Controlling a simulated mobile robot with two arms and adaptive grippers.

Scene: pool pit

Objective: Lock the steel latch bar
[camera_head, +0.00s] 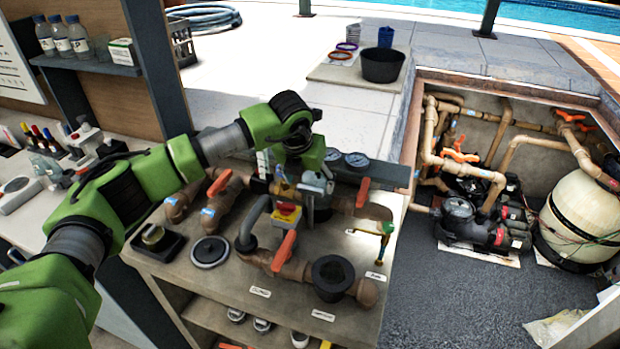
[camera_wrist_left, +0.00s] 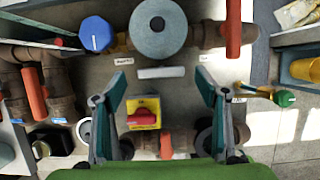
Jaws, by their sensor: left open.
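My left gripper (camera_head: 298,178) is open and points down over the pipe bench. In the left wrist view its two fingers (camera_wrist_left: 162,90) stand wide apart with nothing held between them. A pale, flat bar (camera_wrist_left: 160,72) lies between and just beyond the fingertips, beside a round grey disc (camera_wrist_left: 159,28); it looks like the steel latch bar, but I cannot tell whether it is locked. In the head view the gripper largely hides this area. A yellow switch box with a red knob (camera_head: 287,213) stands close by; it also shows in the left wrist view (camera_wrist_left: 143,112). My right gripper is not seen.
Orange-handled pipes and valves crowd the bench, with an orange lever (camera_head: 284,250) in front and another (camera_head: 363,192) at right. A blue knob (camera_wrist_left: 96,34) and a green-handled tap (camera_wrist_left: 284,98) flank the bar. Beyond the bench's right edge lies the sunken pump pit (camera_head: 400,300).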

